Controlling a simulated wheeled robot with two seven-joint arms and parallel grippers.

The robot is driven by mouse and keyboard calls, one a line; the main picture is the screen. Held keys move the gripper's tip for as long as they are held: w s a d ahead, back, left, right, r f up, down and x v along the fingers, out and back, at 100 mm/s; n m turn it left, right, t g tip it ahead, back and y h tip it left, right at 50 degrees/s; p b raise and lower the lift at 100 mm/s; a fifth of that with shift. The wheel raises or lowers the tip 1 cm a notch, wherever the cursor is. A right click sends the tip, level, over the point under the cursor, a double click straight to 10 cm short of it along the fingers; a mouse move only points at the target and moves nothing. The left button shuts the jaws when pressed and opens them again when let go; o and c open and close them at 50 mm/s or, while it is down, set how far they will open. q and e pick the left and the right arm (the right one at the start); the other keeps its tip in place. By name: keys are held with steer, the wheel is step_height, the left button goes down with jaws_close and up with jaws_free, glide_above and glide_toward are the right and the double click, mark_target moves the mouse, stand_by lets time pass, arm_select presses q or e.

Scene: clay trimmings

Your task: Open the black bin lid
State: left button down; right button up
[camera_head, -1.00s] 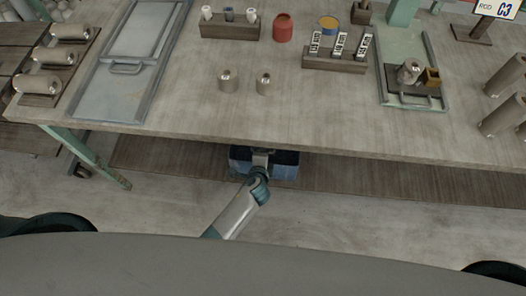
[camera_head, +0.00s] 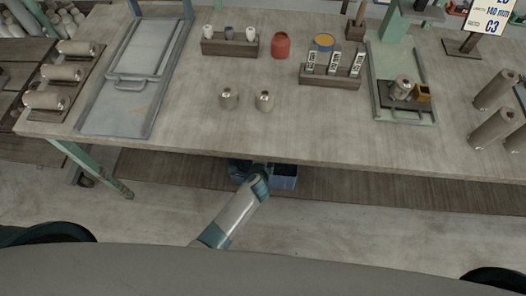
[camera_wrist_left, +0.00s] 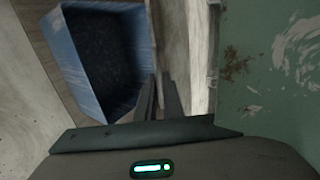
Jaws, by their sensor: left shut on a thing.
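The blue bin (camera_head: 286,183) stands on the floor board under the front edge of the workbench. In the left wrist view, the bin (camera_wrist_left: 78,65) shows a blue wall and a dark, speckled inside. My left gripper (camera_wrist_left: 163,90) is shut beside the bin's rim. It is shut on the bin lid, though the fingers and the dim light hide the grip and most of the lid. In the head view, my left wrist (camera_head: 258,186) covers the middle of the bin. My right gripper is not in view.
The workbench top (camera_head: 190,120) overhangs the bin closely. A worn green panel (camera_wrist_left: 265,85) is very near the gripper in the wrist view. A green bench leg (camera_head: 92,168) stands to the left. The floor (camera_head: 370,225) in front is clear.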

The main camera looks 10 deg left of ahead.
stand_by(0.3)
arm_select(q)
steer(key=c, duration=1.9)
jaws_free()
steer(key=shift+s, duration=0.15)
steer(key=s+b, duration=0.3)
steer(key=s, duration=0.9)
steer(key=shift+s+r, duration=0.3)
steer(key=shift+r, duration=0.05)
